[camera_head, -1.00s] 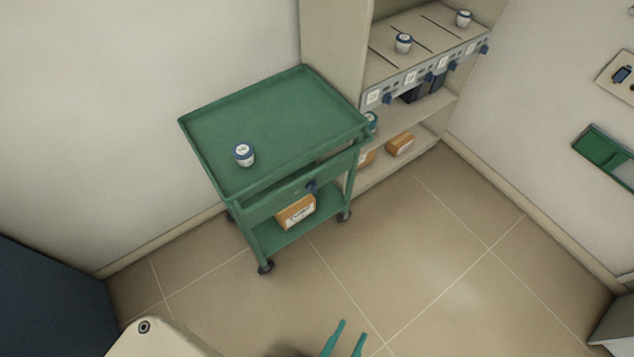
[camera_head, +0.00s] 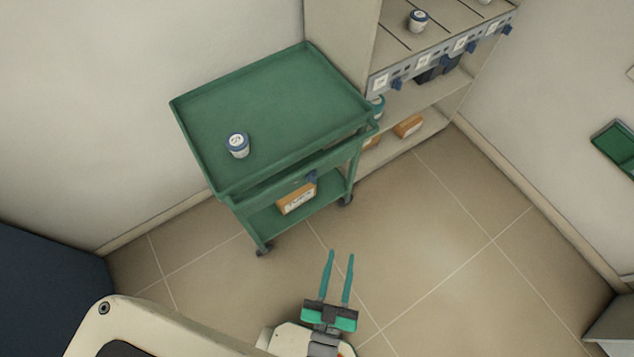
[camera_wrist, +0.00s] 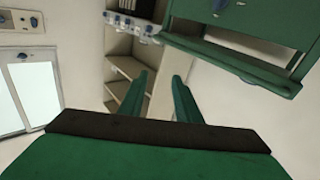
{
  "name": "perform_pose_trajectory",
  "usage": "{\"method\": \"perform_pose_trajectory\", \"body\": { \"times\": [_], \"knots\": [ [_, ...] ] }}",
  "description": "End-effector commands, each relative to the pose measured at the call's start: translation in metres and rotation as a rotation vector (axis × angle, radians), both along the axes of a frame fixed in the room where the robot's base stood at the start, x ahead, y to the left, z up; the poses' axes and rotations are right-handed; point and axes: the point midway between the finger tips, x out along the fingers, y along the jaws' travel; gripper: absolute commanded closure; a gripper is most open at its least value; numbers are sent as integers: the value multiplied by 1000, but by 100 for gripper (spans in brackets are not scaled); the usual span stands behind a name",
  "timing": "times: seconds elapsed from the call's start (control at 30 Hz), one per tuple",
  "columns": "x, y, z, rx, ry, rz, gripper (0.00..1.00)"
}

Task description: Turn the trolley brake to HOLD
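The green trolley (camera_head: 270,115) stands against the wall, left of the shelf unit. A dark blue knob (camera_head: 311,176) sits on its front panel below the top tray; it also shows in the wrist view (camera_wrist: 218,6). Which way the knob points and any marking beside it are too small to tell. My gripper (camera_head: 339,253) is in front of the trolley, apart from it, above the floor. Its two teal fingers are spread with an empty gap between them; they also show in the wrist view (camera_wrist: 162,85).
A white jar with a blue lid (camera_head: 238,145) stands on the trolley's top tray. An orange box (camera_head: 296,198) lies on its lower shelf. The shelf unit (camera_head: 440,105) on the right bears a row of blue knobs, jars and boxes. The floor (camera_head: 430,240) is clear.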

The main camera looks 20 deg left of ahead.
Motion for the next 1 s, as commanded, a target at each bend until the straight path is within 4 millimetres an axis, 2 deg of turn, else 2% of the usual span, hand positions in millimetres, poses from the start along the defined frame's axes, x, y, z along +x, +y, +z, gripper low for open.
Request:
{"method": "perform_pose_trajectory", "body": {
  "times": [0.03,0.3,0.6,0.8,1.0],
  "knots": [
    [16,3,-11,-10,-35,29,70],
    [87,30,-70,-29,-126,259,70],
    [164,57,-137,-5,-69,565,70],
    [198,65,-168,31,25,723,70],
    [210,68,-180,53,82,795,70]
  ]
}}
